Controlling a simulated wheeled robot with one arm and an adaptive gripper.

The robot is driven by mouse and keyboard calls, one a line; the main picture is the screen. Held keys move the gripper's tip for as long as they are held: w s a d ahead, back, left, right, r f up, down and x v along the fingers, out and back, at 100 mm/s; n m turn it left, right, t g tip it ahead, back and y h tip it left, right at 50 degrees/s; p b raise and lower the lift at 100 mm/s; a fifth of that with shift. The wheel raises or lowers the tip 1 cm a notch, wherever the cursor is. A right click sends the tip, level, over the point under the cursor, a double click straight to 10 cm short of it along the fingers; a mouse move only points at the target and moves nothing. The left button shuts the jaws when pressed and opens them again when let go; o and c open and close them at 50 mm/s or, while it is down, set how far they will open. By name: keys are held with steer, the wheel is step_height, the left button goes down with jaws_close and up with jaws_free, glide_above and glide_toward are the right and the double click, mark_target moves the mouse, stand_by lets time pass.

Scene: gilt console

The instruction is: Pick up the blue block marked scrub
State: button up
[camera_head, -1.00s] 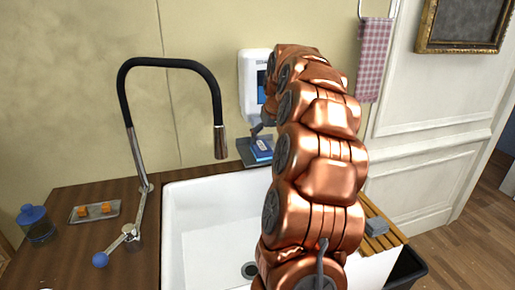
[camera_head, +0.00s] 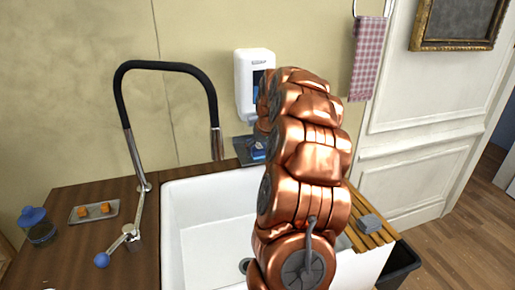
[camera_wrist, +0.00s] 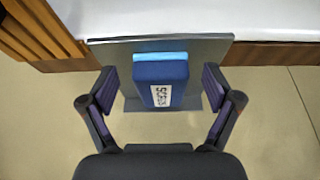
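The blue block (camera_wrist: 160,75) has a light blue strip along one edge and a white label reading SCRUB. It rests on a grey metal tray (camera_wrist: 215,50) in the wrist view. My gripper (camera_wrist: 160,85) is open, with one finger on each side of the block and a gap on both sides; it holds nothing. In the head view the block (camera_head: 259,151) shows small on the tray (camera_head: 243,152) behind the sink. My arm hides my gripper there.
A white sink (camera_head: 205,215) with a tall black-hosed faucet (camera_head: 165,65) stands in front. A white dispenser (camera_head: 253,80) hangs on the wall above the tray. A wooden rack (camera_head: 372,240) with a grey block (camera_head: 370,222) lies at right. A small dish (camera_head: 75,218) holds orange pieces.

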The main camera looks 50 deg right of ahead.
mark_target(260, 148)
steer(key=c, duration=1.2)
steer(key=shift+r+b, duration=0.65)
steer(key=shift+r, duration=1.1)
steer(key=s+a+b, duration=0.1)
steer(key=s+a, duration=0.2)
steer(key=s+a+r+b, duration=0.1)
steer(key=s+a+b, duration=0.1)
steer(key=s+a, duration=0.2)
steer(key=s+a+b, duration=0.1)
steer(key=s+a, duration=0.3)
steer(key=shift+s+a+r+b, duration=0.15)
steer(key=shift+s+r+b, duration=0.05)
steer(key=shift+r+b, duration=0.1)
steer(key=o, duration=0.7)
steer(key=shift+c, duration=0.2)
steer(key=c, duration=0.4)
